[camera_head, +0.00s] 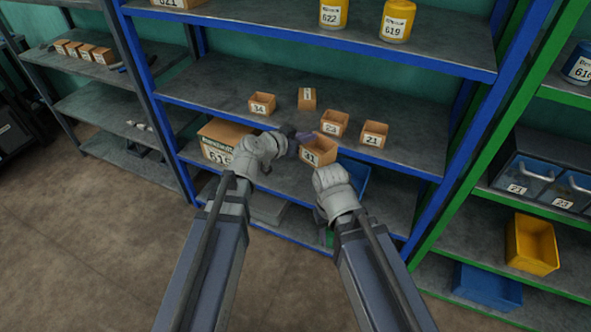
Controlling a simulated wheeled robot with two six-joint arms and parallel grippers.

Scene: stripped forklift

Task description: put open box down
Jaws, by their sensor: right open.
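An open brown box labelled 31 (318,153) is at the front edge of the middle shelf (220,85), slightly tilted and overlapping the edge. My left gripper (297,139) is at the box's left rim, its dark fingers appearing closed on the wall; the wrist partly hides them. I cannot tell whether the box touches the shelf. My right gripper (322,213) is lower, below the shelf edge, open and apart from the box, its fingers mostly hidden by the wrist.
On the same shelf stand several small brown boxes: one labelled 34 (262,104), one labelled 21 (374,134), one near the box (334,123) and one farther back (307,99). A large carton (222,140) and blue bin (355,175) are below. Free room lies on the shelf's left.

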